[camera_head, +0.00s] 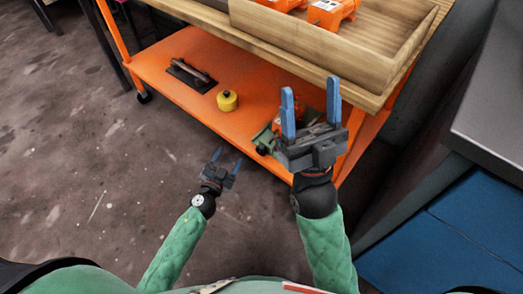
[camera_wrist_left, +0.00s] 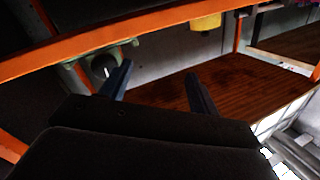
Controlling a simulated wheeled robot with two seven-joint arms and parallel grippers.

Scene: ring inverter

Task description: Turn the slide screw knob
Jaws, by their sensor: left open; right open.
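A green tool (camera_head: 266,138) sits at the front edge of the orange shelf, partly hidden behind my right gripper. It looks like a clamp or vise with a dark round end, perhaps the slide screw knob; I cannot be sure. The green tool also shows in the left wrist view (camera_wrist_left: 125,48), with a round grey end (camera_wrist_left: 103,66) at the upper left. My left gripper (camera_head: 227,157) is open and empty, in front of and left of the tool, apart from it. Its blue fingers show in the left wrist view (camera_wrist_left: 158,69). My right gripper (camera_head: 310,88) is open, pointing up in front of the cart.
The orange shelf (camera_head: 160,60) carries a trowel-like tool (camera_head: 190,75) and a yellow round object (camera_head: 227,101). Above it, a wooden tray (camera_head: 300,45) with orange parts overhangs. A blue cabinet (camera_head: 450,240) stands at the right. The floor at the left is clear.

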